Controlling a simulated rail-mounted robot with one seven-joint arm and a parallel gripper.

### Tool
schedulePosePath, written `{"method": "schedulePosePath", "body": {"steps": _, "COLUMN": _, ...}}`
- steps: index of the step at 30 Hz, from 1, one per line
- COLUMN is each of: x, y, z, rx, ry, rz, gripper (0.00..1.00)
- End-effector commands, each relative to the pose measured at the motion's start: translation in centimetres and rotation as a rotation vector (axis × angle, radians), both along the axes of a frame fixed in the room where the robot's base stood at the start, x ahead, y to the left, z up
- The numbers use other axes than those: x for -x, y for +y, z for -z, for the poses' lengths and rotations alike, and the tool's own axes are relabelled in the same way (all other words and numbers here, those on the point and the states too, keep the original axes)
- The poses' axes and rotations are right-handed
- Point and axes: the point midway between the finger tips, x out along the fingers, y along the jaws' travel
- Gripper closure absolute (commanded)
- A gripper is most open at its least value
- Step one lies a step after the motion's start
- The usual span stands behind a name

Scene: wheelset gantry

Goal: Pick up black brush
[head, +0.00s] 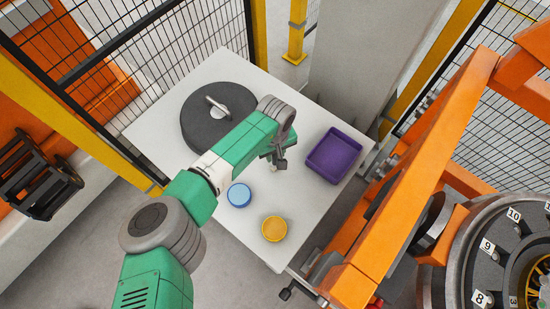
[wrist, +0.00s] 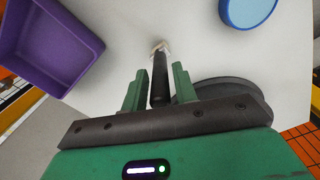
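The black brush (wrist: 160,78) shows in the wrist view as a dark upright handle with a pale tip at its far end. My gripper (wrist: 160,82) has its two green fingers on either side of the handle. Narrow gaps show between the handle and each finger, so the gripper looks open around it. In the head view my gripper (head: 276,160) is over the middle of the table, and a small pale tip (head: 273,170) shows just below it. The rest of the brush is hidden there by my gripper and arm.
On the pale table (head: 160,125) are a purple tray (head: 334,156) to the right, a blue round container (head: 239,194), a yellow bowl (head: 274,229) and a dark disc (head: 198,125) with a metal handle. An orange frame (head: 410,190) stands beyond the right edge.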

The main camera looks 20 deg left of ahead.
Motion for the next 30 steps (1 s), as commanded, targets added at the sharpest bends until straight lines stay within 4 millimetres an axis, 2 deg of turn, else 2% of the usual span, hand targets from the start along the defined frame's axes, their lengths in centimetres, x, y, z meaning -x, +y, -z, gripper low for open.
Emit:
{"method": "schedulePosePath", "body": {"steps": 1, "x": 0.0, "y": 0.0, "z": 0.0, "rx": 0.000, "ry": 0.000, "rz": 0.000, "gripper": 0.82}}
{"method": "schedulePosePath", "body": {"steps": 4, "x": 0.0, "y": 0.0, "z": 0.0, "rx": 0.000, "ry": 0.000, "rz": 0.000, "gripper": 1.00}}
{"method": "schedulePosePath", "body": {"steps": 14, "x": 0.0, "y": 0.0, "z": -0.3, "rx": 0.001, "ry": 0.000, "rz": 0.000, "gripper": 1.00}}
{"method": "schedulePosePath", "body": {"steps": 19, "x": 0.0, "y": -0.1, "z": -1.9, "rx": 0.002, "ry": -0.001, "rz": 0.001, "gripper": 1.00}}
{"method": "schedulePosePath", "body": {"steps": 23, "x": 0.0, "y": 0.0, "z": -4.0, "rx": 0.003, "ry": -0.003, "rz": 0.000, "gripper": 1.00}}
{"method": "schedulePosePath", "body": {"steps": 30, "x": 3.3, "y": -4.6, "z": -4.3, "rx": 0.007, "ry": 0.000, "rz": 0.002, "gripper": 1.00}}
